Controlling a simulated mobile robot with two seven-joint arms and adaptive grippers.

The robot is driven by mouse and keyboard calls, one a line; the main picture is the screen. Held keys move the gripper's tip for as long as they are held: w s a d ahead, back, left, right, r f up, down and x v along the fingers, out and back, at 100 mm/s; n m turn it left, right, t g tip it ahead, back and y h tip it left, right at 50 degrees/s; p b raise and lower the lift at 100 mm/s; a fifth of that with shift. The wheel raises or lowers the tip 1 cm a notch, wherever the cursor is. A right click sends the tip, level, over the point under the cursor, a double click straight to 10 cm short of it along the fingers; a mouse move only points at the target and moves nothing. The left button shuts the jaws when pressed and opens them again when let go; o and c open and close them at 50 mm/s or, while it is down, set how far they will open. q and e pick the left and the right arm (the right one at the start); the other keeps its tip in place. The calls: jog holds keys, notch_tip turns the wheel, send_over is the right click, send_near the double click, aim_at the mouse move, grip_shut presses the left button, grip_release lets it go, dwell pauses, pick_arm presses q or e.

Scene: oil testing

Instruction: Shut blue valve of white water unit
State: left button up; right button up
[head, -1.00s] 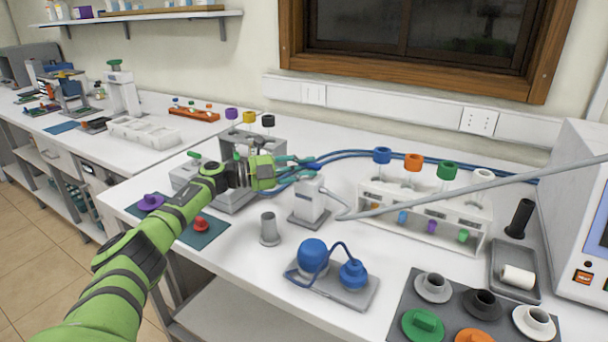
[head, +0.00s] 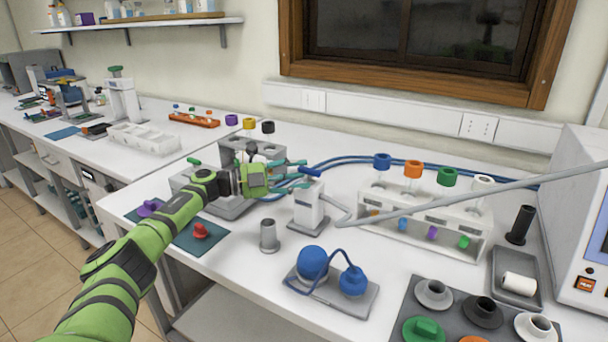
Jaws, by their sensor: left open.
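The white water unit (head: 308,207) stands upright on a small grey base in the middle of the bench. Its blue valve (head: 310,172) is a short lever on top, slanting across the unit. My left gripper (head: 298,175) is open, with its teal fingers pointing right at the valve's left end. The upper finger lies just behind and above the lever and the lower one in front; I cannot tell whether they touch it. My right gripper is not in view.
Blue hoses (head: 350,157) run behind the unit, and a grey hose (head: 400,213) curves from its right side. A tube rack (head: 425,222) stands to the right. A metal cup (head: 269,236) and a blue flask set (head: 330,280) stand in front.

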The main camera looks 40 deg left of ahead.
pick_arm(q)
jog(key=v, duration=1)
